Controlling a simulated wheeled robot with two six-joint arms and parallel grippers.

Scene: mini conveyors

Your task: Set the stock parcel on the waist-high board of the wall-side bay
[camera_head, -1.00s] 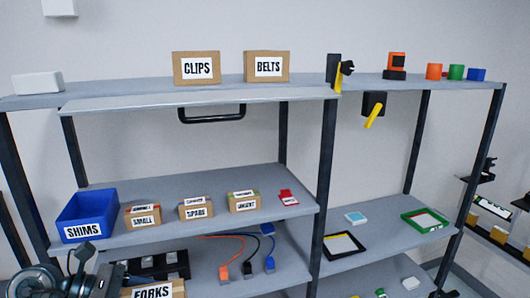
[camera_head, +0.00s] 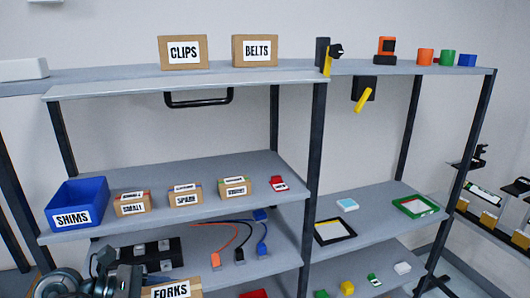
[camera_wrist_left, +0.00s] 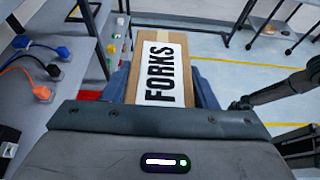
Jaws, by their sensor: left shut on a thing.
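The parcel, a cardboard box labelled FORKS (camera_head: 171,291), is at the bottom left of the head view. It also fills the middle of the left wrist view (camera_wrist_left: 160,75). My left gripper (camera_wrist_left: 160,92) is shut on it, with a finger along each side. The box is in front of the shelf rack, and its lower part is cut off in the head view. The left bay has a middle board (camera_head: 225,206) and a lower board (camera_head: 200,270). The right bay has a middle board (camera_head: 375,228) and a lower board (camera_head: 330,276). My right gripper is not visible.
The left middle board holds a blue SHIMS bin (camera_head: 77,203), small labelled boxes and a red item (camera_head: 279,184). The lower board holds a black tray (camera_head: 150,253) and corded plugs (camera_head: 239,255).

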